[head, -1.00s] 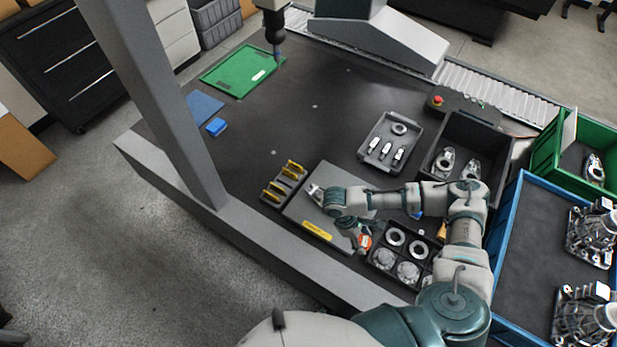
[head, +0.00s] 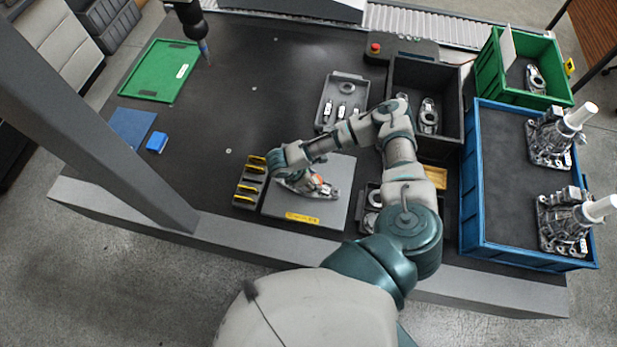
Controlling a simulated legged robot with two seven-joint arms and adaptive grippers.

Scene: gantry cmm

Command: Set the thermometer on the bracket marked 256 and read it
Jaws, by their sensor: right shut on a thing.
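A silvery bracket (head: 329,191) lies on the grey plate (head: 342,170) with the yellow label along its front edge. No number is readable on it. My right gripper (head: 316,187) is low over the bracket and shut on a small orange-red thing (head: 317,180), which may be the thermometer. The wrist and fingers hide most of it, and I cannot tell whether it touches the bracket. No reading can be made out. More brackets (head: 428,115) lie in the dark bin at the back right. My left gripper is not in view.
A rack with yellow-topped pieces (head: 249,182) stands just left of the plate. A grey tray (head: 327,97) with small parts is behind. A blue crate (head: 480,200) and green crate (head: 490,68) stand right. A probe column (head: 195,28) hangs back left. The left table is mostly clear.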

